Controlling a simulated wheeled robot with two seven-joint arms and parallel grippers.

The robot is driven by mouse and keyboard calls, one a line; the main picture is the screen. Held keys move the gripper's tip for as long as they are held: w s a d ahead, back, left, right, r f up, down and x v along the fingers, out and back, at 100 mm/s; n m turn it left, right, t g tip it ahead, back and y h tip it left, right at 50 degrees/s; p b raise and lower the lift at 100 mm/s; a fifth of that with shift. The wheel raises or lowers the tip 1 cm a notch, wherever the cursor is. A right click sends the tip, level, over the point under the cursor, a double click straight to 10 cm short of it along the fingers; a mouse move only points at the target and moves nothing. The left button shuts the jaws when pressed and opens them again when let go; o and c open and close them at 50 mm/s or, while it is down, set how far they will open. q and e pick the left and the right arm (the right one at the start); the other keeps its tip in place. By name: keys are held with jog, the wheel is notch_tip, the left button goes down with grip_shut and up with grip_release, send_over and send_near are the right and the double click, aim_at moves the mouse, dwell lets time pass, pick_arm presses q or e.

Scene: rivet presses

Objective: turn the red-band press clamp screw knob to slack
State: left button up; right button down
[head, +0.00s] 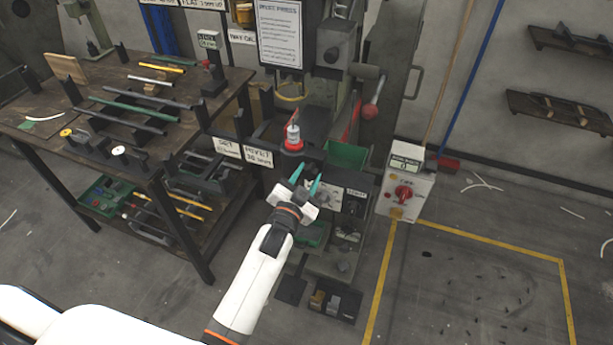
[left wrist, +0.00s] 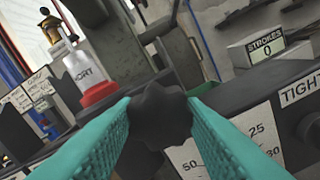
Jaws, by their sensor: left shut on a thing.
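The press with the red band (head: 291,146) stands ahead of me; the red band, with a pale cylinder above it, also shows in the left wrist view (left wrist: 98,94). A dark lobed knob (left wrist: 161,116) sits between the teal fingers of my left gripper (head: 308,173) in the left wrist view. The left gripper is shut on this knob, one finger on each side. In the head view the knob is hard to make out at the fingertips. A printed scale lies behind it, with a "TIGHT" label (left wrist: 302,92) to the right. My right gripper is not in view.
A workbench (head: 215,82) with rods and tools stands to the left. A control box with a red switch (head: 403,194) stands right of the press. A strokes counter (left wrist: 264,47) reads 0.

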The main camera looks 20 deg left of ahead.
pick_arm(q)
jog(key=o, duration=1)
jog(key=s, duration=1.2)
jog(key=shift+a+b, duration=0.25)
jog(key=shift+b, duration=0.2)
jog(key=shift+f, duration=0.15)
